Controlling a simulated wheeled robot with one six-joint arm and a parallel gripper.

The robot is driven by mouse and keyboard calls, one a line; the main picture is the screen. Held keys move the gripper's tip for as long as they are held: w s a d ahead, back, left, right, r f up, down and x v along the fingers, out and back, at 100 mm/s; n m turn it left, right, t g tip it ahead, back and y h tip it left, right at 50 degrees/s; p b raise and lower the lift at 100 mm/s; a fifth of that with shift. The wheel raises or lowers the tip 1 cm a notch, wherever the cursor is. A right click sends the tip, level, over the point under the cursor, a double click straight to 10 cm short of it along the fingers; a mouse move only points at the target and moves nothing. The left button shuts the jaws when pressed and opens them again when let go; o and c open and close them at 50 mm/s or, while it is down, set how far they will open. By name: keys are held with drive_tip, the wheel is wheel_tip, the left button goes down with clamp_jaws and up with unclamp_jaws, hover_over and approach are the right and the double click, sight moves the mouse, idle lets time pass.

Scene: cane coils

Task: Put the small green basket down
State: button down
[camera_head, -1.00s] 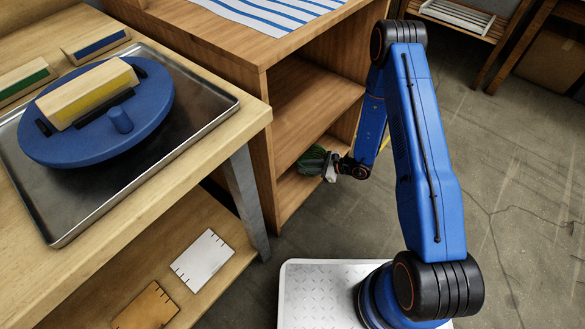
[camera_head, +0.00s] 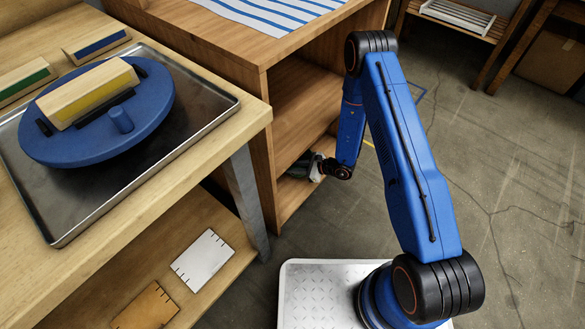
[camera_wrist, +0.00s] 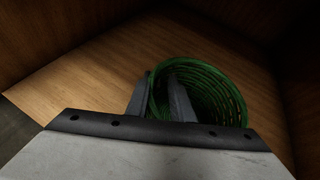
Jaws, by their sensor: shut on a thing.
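The small green basket (camera_wrist: 215,92) shows in the wrist view as a round form of green coils, lying on its side or tilted with its opening toward the camera. My gripper (camera_wrist: 160,85) is shut on its left wall, one finger outside and one inside the rim. The basket is inside a wooden shelf compartment, over the wooden board (camera_wrist: 95,75). I cannot tell whether it touches the board. In the head view my gripper (camera_head: 312,166) reaches into the lower opening of the wooden shelf unit (camera_head: 262,150); the basket is mostly hidden there.
Dark side walls close in the compartment, near the basket on the right. The workbench at left bears a metal tray (camera_head: 160,160) with a blue disc (camera_head: 150,95). Its lower shelf has a white card (camera_head: 203,262) and an orange one (camera_head: 147,308).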

drive_tip(key=c, duration=1.5)
unclamp_jaws()
drive_tip(key=shift+f, duration=0.1)
drive_tip(key=shift+c, duration=0.2)
drive_tip(key=shift+d+r, duration=0.25)
drive_tip(key=v, duration=1.1)
drive_tip(key=shift+s+d, duration=0.2)
